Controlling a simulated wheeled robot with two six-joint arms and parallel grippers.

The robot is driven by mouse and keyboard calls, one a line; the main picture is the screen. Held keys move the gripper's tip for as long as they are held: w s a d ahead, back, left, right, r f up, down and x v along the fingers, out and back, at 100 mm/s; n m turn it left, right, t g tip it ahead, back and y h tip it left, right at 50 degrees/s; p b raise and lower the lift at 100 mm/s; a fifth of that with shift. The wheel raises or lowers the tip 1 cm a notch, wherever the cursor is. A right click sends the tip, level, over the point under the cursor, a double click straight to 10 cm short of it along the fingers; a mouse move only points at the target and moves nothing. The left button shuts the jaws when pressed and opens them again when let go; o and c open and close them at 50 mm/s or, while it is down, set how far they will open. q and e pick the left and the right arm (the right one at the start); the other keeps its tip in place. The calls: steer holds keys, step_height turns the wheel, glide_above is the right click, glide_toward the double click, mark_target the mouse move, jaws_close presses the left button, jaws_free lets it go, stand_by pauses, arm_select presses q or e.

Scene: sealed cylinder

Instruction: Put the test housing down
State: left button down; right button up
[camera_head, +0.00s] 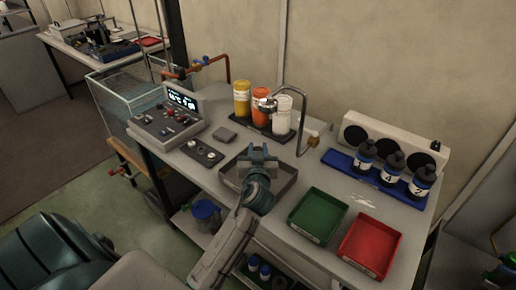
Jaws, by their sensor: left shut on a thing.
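My left gripper (259,158) is over the shallow grey-brown tray (285,185) in the middle of the bench. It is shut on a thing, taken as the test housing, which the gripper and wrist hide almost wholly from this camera. I cannot tell whether the held thing touches the tray floor. My right gripper is not in view.
A green bin (318,214) and a red bin (370,244) stand right of the tray. Several black numbered bottles (392,167) stand on a blue rack (340,160). A curved metal tap (303,110) and yellow, orange and white containers (262,103) stand behind. A control box (166,117) is left.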

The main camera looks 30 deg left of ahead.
arm_select(q)
steer(key=c, duration=1.6)
jaws_free()
steer(key=shift+f, duration=0.15)
steer(key=o, duration=0.5)
steer(key=shift+c, duration=0.2)
steer(key=b+v, duration=0.1)
steer(key=v, duration=1.1)
